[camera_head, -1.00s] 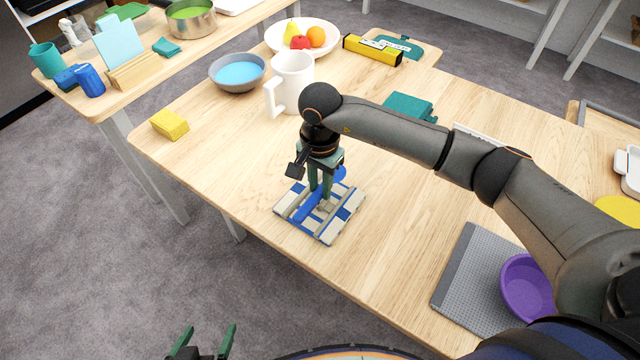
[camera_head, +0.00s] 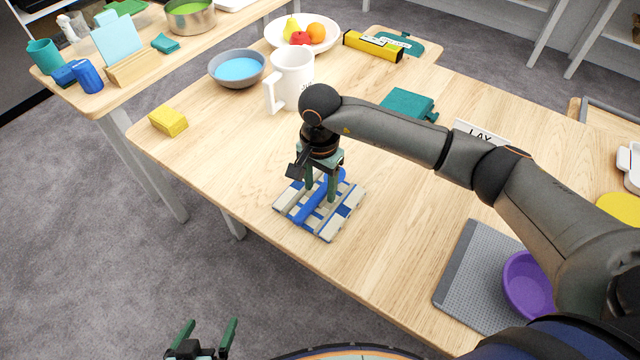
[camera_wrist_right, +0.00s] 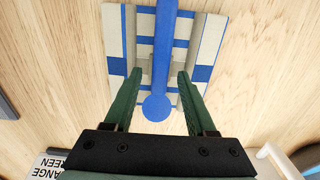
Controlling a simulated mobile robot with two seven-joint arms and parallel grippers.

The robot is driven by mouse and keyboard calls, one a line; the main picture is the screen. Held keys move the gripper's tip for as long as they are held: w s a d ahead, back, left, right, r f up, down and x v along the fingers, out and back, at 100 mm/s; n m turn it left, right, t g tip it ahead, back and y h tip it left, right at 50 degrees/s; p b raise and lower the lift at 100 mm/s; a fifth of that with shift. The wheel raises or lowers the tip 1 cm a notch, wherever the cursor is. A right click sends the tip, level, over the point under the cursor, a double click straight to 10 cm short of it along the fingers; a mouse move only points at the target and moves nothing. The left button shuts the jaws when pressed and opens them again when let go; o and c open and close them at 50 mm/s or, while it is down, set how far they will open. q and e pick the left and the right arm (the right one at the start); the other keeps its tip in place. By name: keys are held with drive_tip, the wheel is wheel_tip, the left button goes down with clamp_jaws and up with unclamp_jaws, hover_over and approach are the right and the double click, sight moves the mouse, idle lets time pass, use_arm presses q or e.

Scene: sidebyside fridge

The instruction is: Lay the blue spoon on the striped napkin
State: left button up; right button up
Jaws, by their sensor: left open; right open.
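The blue spoon (camera_head: 313,205) lies along the striped napkin (camera_head: 330,228), which is blue and beige and sits on the wooden table. In the right wrist view the spoon (camera_wrist_right: 165,50) runs over the napkin (camera_wrist_right: 208,45), with its round end (camera_wrist_right: 158,107) between the fingers and apart from both. My right gripper (camera_head: 321,192) is open just above the napkin, around the spoon. It also shows in the right wrist view (camera_wrist_right: 156,85). My left gripper (camera_head: 209,335) is open and empty at the bottom, away from the table.
A white mug (camera_head: 293,78), a blue-grey bowl (camera_head: 238,70) and a yellow sponge (camera_head: 168,121) stand beyond the napkin. A teal item (camera_head: 407,104) and a lettered card (camera_head: 478,131) lie behind my right arm. A purple bowl (camera_head: 528,284) is on a grey mat (camera_head: 470,275). Table in front of the napkin is clear.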

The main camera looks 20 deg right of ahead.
sight(320, 192)
drive_tip(key=shift+r+p, duration=0.55)
drive_tip(key=shift+p, duration=0.05)
use_arm(q)
drive_tip(key=shift+s+a+r, duration=0.15)
drive_tip(key=shift+s+a, duration=0.05)
use_arm(e)
wheel_tip(320, 192, up, 12)
idle(0.3)
